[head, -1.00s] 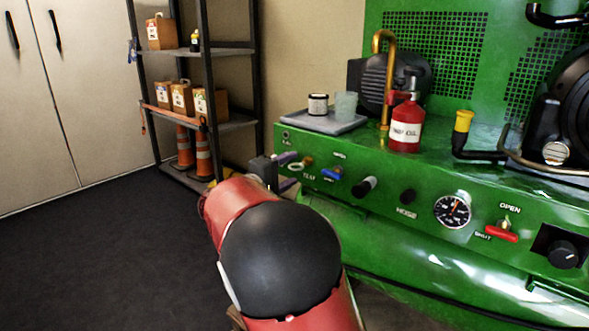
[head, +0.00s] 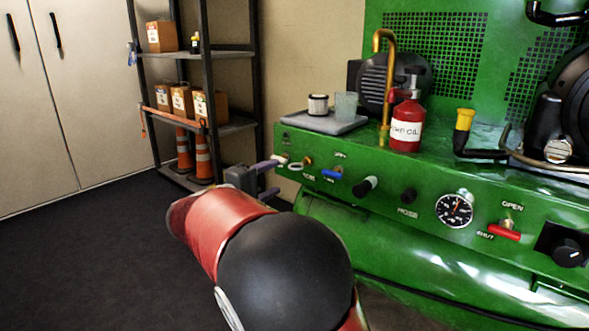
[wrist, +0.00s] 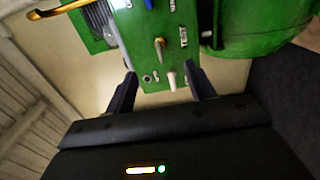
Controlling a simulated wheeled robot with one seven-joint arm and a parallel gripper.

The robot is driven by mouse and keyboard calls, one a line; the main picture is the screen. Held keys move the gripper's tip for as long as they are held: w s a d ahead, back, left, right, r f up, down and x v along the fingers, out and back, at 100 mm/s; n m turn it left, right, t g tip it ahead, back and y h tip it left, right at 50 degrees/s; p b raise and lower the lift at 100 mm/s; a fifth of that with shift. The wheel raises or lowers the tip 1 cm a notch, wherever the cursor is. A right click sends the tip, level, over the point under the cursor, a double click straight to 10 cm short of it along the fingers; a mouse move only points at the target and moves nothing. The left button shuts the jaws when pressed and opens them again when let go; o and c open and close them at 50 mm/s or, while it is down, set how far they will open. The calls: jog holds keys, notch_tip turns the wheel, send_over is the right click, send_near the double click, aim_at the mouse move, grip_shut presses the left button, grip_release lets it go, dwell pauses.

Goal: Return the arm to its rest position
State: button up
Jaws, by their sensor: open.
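My gripper (head: 268,178) is at the left end of the green machine's front panel (head: 420,200) in the head view, partly hidden behind my red and black arm. In the wrist view my gripper (wrist: 162,88) shows two dark fingers spread apart with nothing held between them. Beyond the fingertips are a white-tipped knob (wrist: 172,80) and a brass fitting (wrist: 159,48) on the green panel. I cannot tell the exact gap between the fingers and the panel.
On the machine stand a grey tray (head: 322,124) with two cups, a red oil can (head: 406,128) and a brass pipe (head: 384,80). A shelf rack (head: 208,90) with boxes and orange cones stands behind. Dark floor (head: 90,240) at left is clear.

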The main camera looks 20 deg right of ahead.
jog(key=s+d+f+m+g+y+p, duration=0.1)
jog(key=s+d+m+g+y+p, duration=0.15)
jog(key=s+d+y, duration=0.4)
jog(key=s+d+m+g+y+p, duration=0.1)
jog(key=s+d+g+p, duration=0.25)
jog(key=s, duration=0.65)
jog(key=s+a+m+y+p, duration=0.1)
jog(key=s+a+y+p, duration=0.1)
jog(key=s, duration=0.6)
jog(key=s+a+m+t+y+p, duration=0.1)
jog(key=s+a+m+y+p, duration=0.1)
jog(key=s+a+y, duration=0.3)
jog(key=s+r+p, duration=0.1)
jog(key=s, duration=0.2)
jog(key=shift+a+t+p, duration=0.25)
jog(key=shift+t+p, duration=0.05)
jog(key=shift+p, duration=0.05)
jog(key=shift+s+y, duration=0.1)
jog(key=shift+y, duration=0.15)
jog(key=shift+c, duration=0.4)
